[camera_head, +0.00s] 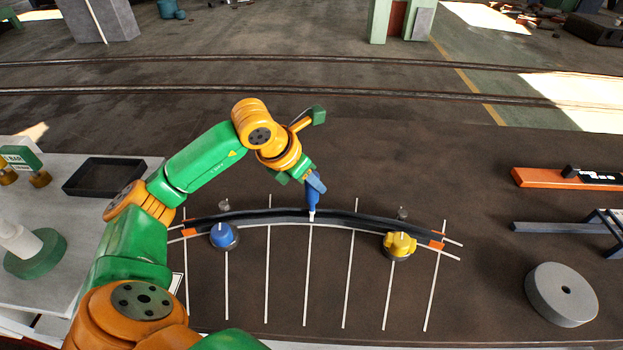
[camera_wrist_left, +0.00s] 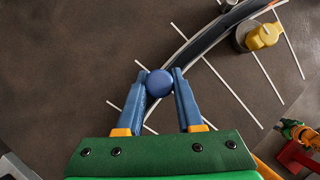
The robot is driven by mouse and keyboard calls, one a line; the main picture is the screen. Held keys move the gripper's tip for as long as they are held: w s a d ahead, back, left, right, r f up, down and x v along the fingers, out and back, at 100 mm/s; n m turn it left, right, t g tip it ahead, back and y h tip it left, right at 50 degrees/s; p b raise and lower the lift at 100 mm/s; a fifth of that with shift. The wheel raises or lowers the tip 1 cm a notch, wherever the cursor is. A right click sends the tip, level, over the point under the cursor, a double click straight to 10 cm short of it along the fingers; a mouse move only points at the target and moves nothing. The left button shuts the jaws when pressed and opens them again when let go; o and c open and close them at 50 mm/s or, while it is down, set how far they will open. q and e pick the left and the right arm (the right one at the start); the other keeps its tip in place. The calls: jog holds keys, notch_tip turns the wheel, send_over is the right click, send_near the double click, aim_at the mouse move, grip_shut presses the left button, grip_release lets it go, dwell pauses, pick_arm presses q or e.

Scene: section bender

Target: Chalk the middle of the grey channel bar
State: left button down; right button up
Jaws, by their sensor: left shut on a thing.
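The grey channel bar (camera_head: 265,215) lies as a shallow arc across the brown table, with orange marks near both ends. My left gripper (camera_head: 314,184) is above the middle of the bar, its blue fingers shut on a blue chalk holder (camera_head: 312,201). The holder points down and its white tip overlaps the bar's near edge in the picture; I cannot tell whether it touches. In the left wrist view the round blue top of the holder (camera_wrist_left: 159,83) sits between the fingertips, and part of the bar (camera_wrist_left: 212,35) curves away behind. My right gripper is out of view.
A blue-topped post (camera_head: 222,236) and a yellow-knobbed post (camera_head: 399,246) stand at the bar's near side. White lines cross the table beneath. A grey disc (camera_head: 561,294) and an orange level (camera_head: 568,178) lie right. A black tray (camera_head: 103,177) is left.

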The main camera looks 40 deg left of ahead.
pick_arm(q)
notch_tip(320, 180, up, 9)
jog(key=p, duration=0.7)
jog(key=shift+r+p, duration=0.1)
jog(key=shift+p, duration=0.3)
jog(key=s+d+f+m+g+h, duration=0.2)
jog(key=s+d+m+g, duration=0.3)
jog(key=m, duration=0.6)
jog(key=s+d+f+m+g+h, duration=0.15)
jog(key=s+d+m+g, duration=0.35)
jog(key=m, duration=0.6)
jog(key=r+m+y, duration=0.1)
jog(key=m, duration=0.2)
jog(key=m+g+y, duration=0.1)
jog(key=m+y, duration=0.1)
jog(key=m, duration=0.2)
jog(key=s+r+m+y, duration=0.1)
jog(key=m+y, duration=0.1)
jog(key=m, duration=0.2)
jog(key=shift+s+d+r+g, duration=0.1)
jog(key=shift+d+r+g, duration=0.2)
jog(key=shift+g, duration=0.1)
jog(key=shift+a, duration=0.1)
